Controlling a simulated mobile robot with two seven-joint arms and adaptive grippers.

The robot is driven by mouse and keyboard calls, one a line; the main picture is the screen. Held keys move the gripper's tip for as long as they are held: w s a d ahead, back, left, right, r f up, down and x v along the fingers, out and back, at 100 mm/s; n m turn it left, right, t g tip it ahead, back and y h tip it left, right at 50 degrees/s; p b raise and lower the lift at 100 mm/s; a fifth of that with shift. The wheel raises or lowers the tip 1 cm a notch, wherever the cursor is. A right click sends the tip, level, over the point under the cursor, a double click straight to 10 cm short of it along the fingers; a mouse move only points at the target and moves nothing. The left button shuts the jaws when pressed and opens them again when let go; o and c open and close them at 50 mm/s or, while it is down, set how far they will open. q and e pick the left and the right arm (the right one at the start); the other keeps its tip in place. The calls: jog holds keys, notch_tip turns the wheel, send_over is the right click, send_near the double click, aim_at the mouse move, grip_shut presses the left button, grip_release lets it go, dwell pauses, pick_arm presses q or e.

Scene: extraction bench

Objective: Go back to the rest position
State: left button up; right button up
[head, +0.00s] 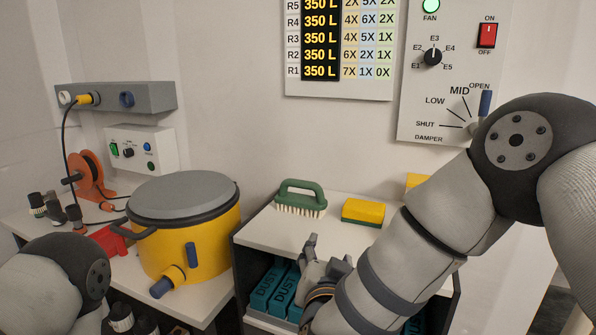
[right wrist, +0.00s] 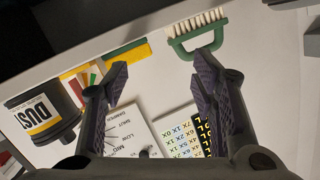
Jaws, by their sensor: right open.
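My right gripper (head: 322,262) is in front of the shelf unit in the head view, with its arm coming in from the right. In the right wrist view its two fingers (right wrist: 162,78) stand wide apart with nothing between them.
A green brush (head: 300,198) and a yellow-green sponge (head: 363,212) lie on the shelf top (head: 270,228). Blue dust boxes (head: 270,287) sit below. A yellow drum (head: 190,240) stands left. The damper panel (head: 450,75) is on the wall behind my right arm.

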jog(key=s+d+f+n+g+y, duration=0.15)
jog(key=s+d+f+g, duration=0.3)
jog(key=s+f, duration=0.65)
jog(key=s+d+f+n+g+y, duration=0.1)
jog(key=s+d+f+n+g, duration=0.3)
jog(key=s+f, duration=0.7)
jog(key=s+d+f+g, duration=0.2)
jog(key=s+g, duration=0.1)
jog(key=s, duration=0.4)
jog(key=s+d+f+g, duration=0.2)
jog(key=s+d, duration=0.1)
jog(key=s, duration=0.4)
jog(key=s+d+f+g, duration=0.1)
jog(key=s+d+g, duration=0.1)
jog(key=s, duration=0.5)
jog(key=shift+s+d+f+g+h, duration=0.25)
jog(key=shift+d+f+g+h, duration=0.2)
jog(key=shift+g, duration=0.4)
